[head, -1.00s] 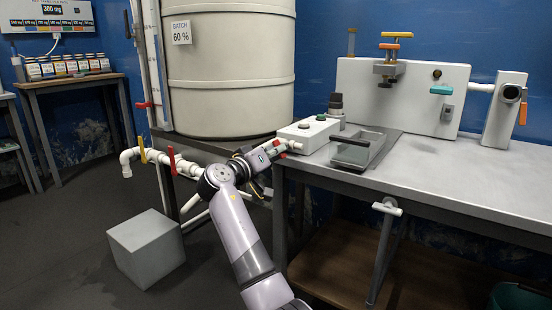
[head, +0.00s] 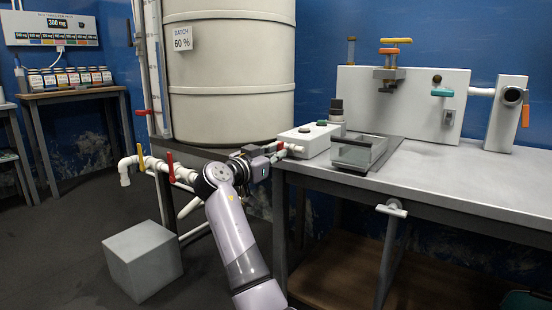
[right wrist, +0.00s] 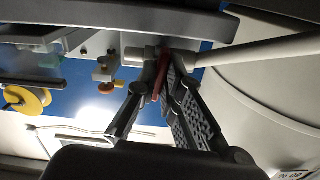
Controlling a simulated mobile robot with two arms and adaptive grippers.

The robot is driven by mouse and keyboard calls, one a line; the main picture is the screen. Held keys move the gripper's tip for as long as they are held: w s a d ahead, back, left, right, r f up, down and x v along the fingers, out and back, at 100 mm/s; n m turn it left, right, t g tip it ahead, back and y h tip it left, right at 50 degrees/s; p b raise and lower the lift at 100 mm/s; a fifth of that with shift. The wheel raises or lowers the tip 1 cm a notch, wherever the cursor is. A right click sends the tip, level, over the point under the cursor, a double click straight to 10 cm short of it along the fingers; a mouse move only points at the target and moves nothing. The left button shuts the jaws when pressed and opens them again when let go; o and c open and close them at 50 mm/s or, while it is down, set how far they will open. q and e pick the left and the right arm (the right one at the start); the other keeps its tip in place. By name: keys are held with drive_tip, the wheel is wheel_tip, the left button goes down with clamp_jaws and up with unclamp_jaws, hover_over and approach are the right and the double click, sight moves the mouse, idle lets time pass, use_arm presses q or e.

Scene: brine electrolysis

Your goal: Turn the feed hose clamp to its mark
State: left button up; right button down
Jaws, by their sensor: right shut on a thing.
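The feed hose clamp shows in the right wrist view as a narrow red lever (right wrist: 161,76) between the fingers, beside a pale hose (right wrist: 262,48). In the head view, my right gripper (head: 275,151) is at the bench's left edge, where a bit of red shows at the pale hose end (head: 294,148). The right gripper, also in the right wrist view (right wrist: 164,80), is shut on the red clamp. The gripper hides most of the clamp in the head view, and I cannot make out its mark. My left gripper is not in view.
A white button box (head: 308,139) and a metal tray (head: 362,152) stand on the bench (head: 450,185) close by. The large tank (head: 230,75) is behind. Red-handled (head: 171,166) and yellow-handled (head: 141,150) valves sit on pipes left of my arm. A grey cube (head: 142,262) stands on the floor.

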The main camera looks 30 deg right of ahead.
drive_tip(key=shift+f, duration=0.3)
drive_tip(key=c, duration=1.7)
unclamp_jaws()
drive_tip(key=shift+r, duration=0.2)
drive_tip(key=v, duration=1.2)
drive_tip(key=shift+f, duration=0.1)
